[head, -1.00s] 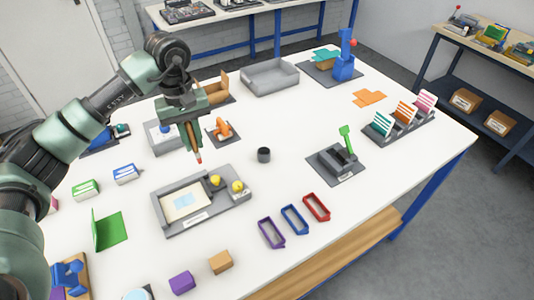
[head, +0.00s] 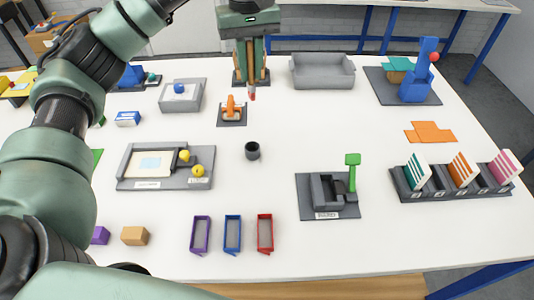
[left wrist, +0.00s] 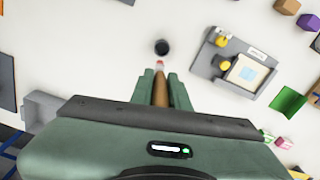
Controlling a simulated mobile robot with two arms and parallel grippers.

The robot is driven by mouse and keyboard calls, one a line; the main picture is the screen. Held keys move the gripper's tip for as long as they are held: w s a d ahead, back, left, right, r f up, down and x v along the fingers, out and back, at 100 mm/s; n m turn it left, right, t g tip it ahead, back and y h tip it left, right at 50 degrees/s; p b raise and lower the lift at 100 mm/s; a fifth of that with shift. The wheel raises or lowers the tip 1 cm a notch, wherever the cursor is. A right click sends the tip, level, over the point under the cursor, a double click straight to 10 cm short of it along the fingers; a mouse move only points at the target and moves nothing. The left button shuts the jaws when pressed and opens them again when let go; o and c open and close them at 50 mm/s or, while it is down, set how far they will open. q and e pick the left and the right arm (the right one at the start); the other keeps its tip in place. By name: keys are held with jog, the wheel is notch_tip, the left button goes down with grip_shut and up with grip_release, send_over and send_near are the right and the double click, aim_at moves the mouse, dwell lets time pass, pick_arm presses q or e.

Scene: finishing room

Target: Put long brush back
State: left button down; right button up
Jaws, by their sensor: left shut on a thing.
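My left gripper (head: 252,68) points down above the table and is shut on the long brush (head: 252,92). The brush has a brown handle and a reddish tip that points down. In the left wrist view the brush (left wrist: 160,90) sticks out between the fingers, its tip close to a small dark round cup (left wrist: 162,47) in the picture. In the head view the cup (head: 252,151) stands on the white table, and the brush tip shows behind it, apart from it. The upper handle is mostly hidden by the gripper. My right gripper is not in view.
An orange clamp-like thing (head: 232,110) on a dark plate stands behind and left of the cup. A dark block with a green lever (head: 353,172) stands to the right. The table around the cup is bare.

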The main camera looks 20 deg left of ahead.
pick_arm(q)
jog(key=shift+s+f, duration=0.1)
jog(key=shift+f, duration=0.35)
jog(key=f+p, duration=0.1)
jog(key=f, duration=0.5)
jog(key=f+p, duration=0.1)
jog(key=f, duration=1.1)
jog(key=shift+s+a+f+p, duration=0.1)
jog(key=shift+a+f+p, duration=0.2)
jog(key=shift+f+p, duration=0.1)
jog(key=shift+f, duration=0.2)
jog(key=c, duration=1.4)
grip_release()
jog(key=shift+o, duration=0.2)
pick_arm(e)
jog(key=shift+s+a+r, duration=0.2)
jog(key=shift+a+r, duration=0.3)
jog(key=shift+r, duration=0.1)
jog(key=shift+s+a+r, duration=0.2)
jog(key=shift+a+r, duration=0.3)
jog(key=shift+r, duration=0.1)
